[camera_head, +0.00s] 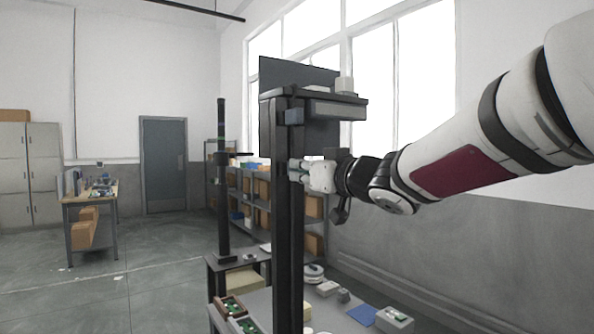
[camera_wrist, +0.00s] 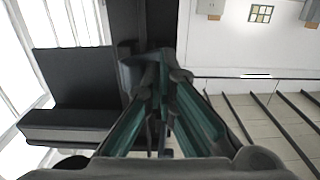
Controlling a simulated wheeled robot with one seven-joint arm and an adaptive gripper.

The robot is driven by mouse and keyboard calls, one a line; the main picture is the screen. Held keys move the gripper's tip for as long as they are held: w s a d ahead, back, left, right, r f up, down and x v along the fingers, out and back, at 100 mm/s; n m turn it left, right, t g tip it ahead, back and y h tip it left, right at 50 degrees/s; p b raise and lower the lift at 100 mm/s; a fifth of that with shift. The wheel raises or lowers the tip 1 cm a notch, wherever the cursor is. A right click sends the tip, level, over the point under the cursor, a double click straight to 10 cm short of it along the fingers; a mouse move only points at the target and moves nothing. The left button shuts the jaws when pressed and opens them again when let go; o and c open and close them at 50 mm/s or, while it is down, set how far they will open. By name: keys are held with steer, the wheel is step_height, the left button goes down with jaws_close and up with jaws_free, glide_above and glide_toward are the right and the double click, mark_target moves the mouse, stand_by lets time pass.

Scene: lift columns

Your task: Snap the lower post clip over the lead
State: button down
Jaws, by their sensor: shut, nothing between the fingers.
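The dark upright post (camera_head: 289,220) stands at the centre of the head view, and its dark surface (camera_wrist: 145,22) fills the top middle of the wrist view. My gripper (camera_head: 296,171) is at the post, well below its top shelf. In the wrist view the teal fingers of my gripper (camera_wrist: 164,62) meet at their tips, with nothing seen between them. A small blue-grey block (camera_head: 293,116) sits high on the post, above my gripper. A dark grey piece (camera_wrist: 130,74) lies just left of the fingertips; I cannot tell whether it is the lower clip. I cannot make out the lead.
A dark shelf and panel (camera_head: 298,76) top the post above my gripper. A thinner black column (camera_head: 222,190) stands to the left. Below, a bench holds a blue sheet (camera_head: 362,315), a grey box (camera_head: 394,320) and small parts. Open floor lies left.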

steer(key=shift+p+v, duration=0.7)
steer(key=shift+v, duration=1.55)
steer(key=shift+w+d, duration=0.6)
steer(key=shift+d, duration=0.3)
steer(key=shift+x, duration=1.05)
steer(key=p+v, duration=0.2)
steer(key=v, duration=0.5)
